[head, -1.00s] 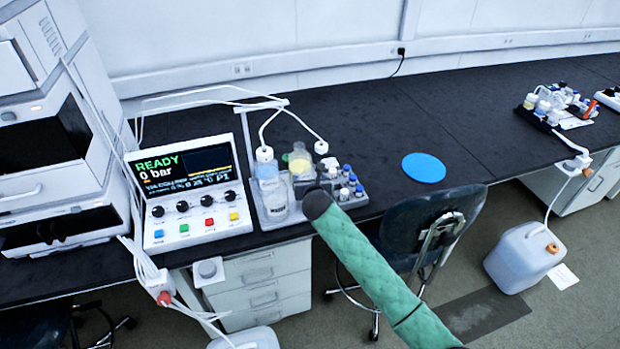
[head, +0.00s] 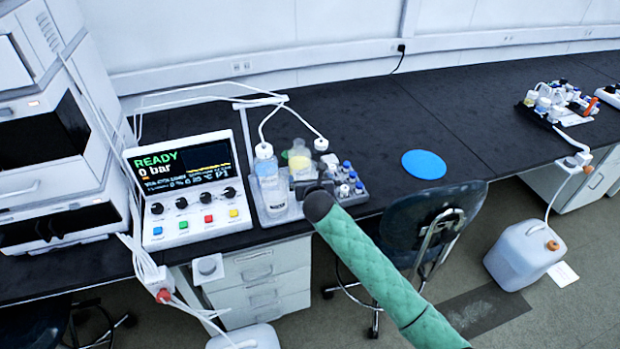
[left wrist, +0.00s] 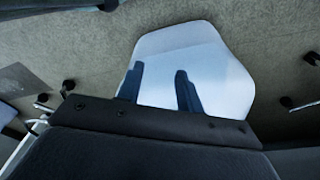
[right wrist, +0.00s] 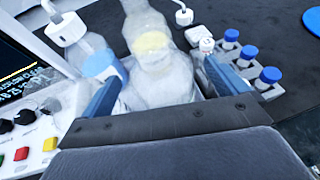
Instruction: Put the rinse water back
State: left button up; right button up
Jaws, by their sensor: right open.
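My right gripper (right wrist: 160,78) is open, its two dark blue fingers on either side of a clear bottle with a yellow patch (right wrist: 150,42). I cannot tell whether they touch it. In the head view my right gripper (head: 312,188) is at the front of the grey bottle tray (head: 290,215). A clear bottle with a white cap and tube (head: 267,182) stands at the tray's left; in the right wrist view it shows a blue label (right wrist: 98,64). I cannot read which is the rinse water. My left gripper (left wrist: 160,82) is open and empty, over a pale shape.
Several blue-capped vials (head: 347,175) stand at the tray's right. The control panel (head: 188,190) is close on the left. Tubes cross above the bottles. A blue disc (head: 424,166) lies on otherwise clear bench to the right. A chair (head: 420,225) stands in front.

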jog(key=b+v, duration=0.2)
jog(key=v, duration=0.7)
jog(key=s+d+f+m+g, duration=0.25)
jog(key=s+f+m, duration=0.3)
jog(key=f, duration=0.55)
jog(key=s+d+f+m+g+h, duration=0.15)
jog(key=s+d+f+m, duration=0.25)
jog(key=f+m, duration=0.45)
jog(key=s+d+f+m+g, duration=0.25)
jog(key=s+f+m, duration=0.25)
jog(key=f, duration=0.7)
pick_arm(q)
jog(key=r, duration=0.3)
jog(key=d+r, duration=0.1)
jog(key=r, duration=0.1)
jog(key=shift+w, duration=0.4)
pick_arm(e)
jog(key=s+d+f+m+g, duration=0.2)
jog(key=s+d+f+m, duration=0.2)
jog(key=s+f+m, duration=0.4)
jog(key=s+d+f+m+g, duration=0.3)
jog(key=s+f+m, duration=0.5)
jog(key=s, duration=1.4)
notch_tip(320, 180, down, 6)
jog(key=shift+d+r+y, duration=0.2)
jog(key=shift+d+y, duration=0.15)
jog(key=shift+d, duration=0.05)
